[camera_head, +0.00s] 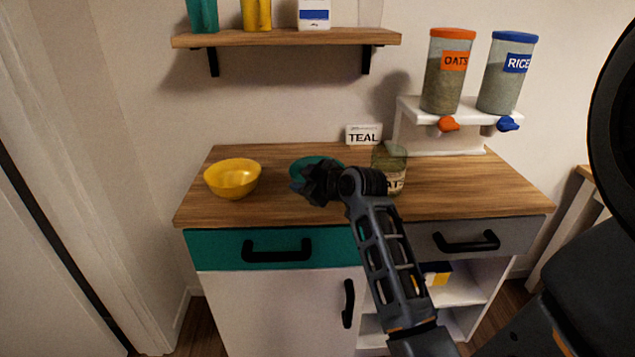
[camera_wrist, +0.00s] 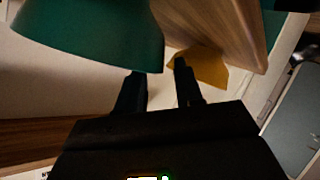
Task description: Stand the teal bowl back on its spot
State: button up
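The teal bowl (camera_head: 325,161) is at the back middle of the wooden counter, partly hidden by my gripper (camera_head: 308,186). In the wrist view the teal bowl (camera_wrist: 90,35) is large at the upper left, its wide rim towards my fingers. My gripper also shows there (camera_wrist: 162,72), with its two fingers apart. The left fingertip meets the rim, and the right finger is clear of it. I cannot tell whether the bowl touches the counter. A white sign reading TEAL (camera_head: 363,136) stands at the counter's back edge. The bowl's spot is not clearly visible.
A yellow bowl (camera_head: 232,179) stands on the counter's left. A jar (camera_head: 390,167) stands right of my gripper, partly behind my arm. OATS (camera_head: 447,75) and RICE (camera_head: 507,75) dispensers stand on a white rack at right. A wall shelf (camera_head: 285,38) hangs above. The counter's front right is clear.

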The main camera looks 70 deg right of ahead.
jog(key=v, duration=1)
jog(key=shift+s+a+b, duration=0.2)
jog(key=shift+s+b, duration=0.15)
jog(key=shift+a+r, duration=0.1)
jog(key=s+a+f+m+t+y, duration=0.1)
jog(key=a+f, duration=0.3)
jog(key=a, duration=0.7)
jog(key=s+a+f+m+t+y, duration=0.1)
jog(key=a+f, duration=0.4)
jog(key=a, duration=0.6)
jog(key=s+a+r+n+t+y, duration=0.1)
jog(key=s+a+r+y, duration=0.1)
jog(key=s+a, duration=0.4)
jog(key=s+a+r+n+y, duration=0.1)
jog(key=s+a+r+y, duration=0.1)
jog(key=s+a, duration=0.5)
jog(key=shift+s+r+t+y, duration=0.35)
jog(key=shift+s+y, duration=0.25)
jog(key=shift+s, duration=0.5)
jog(key=shift+f, duration=0.1)
